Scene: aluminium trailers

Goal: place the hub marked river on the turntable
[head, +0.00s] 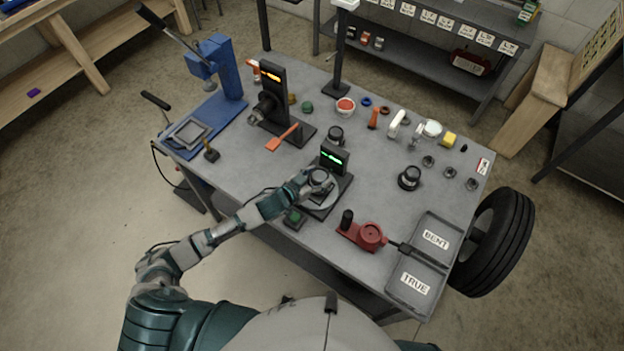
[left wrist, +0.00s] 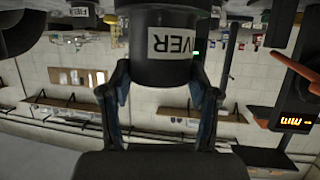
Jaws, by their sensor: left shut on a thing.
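My left gripper (head: 308,184) reaches in over the turntable (head: 330,203), a pale round disc on a dark base with a green-lit display (head: 334,158). It is shut on a dark round hub (head: 320,177). In the left wrist view the hub (left wrist: 150,70) sits between both fingers (left wrist: 160,100), with a white label on which "VER" can be read. I cannot tell whether the hub touches the disc. Two other dark hubs stand on the table, one behind the display (head: 336,135) and one to the right (head: 409,177). My right gripper is not in view.
A black stand with an orange display (head: 272,90) and a blue press (head: 215,80) stand left. A red tool (head: 365,235) lies right of the turntable, by trays marked BENT (head: 456,233) and TRUE (head: 398,297). A green button box (head: 294,218) is at the front edge.

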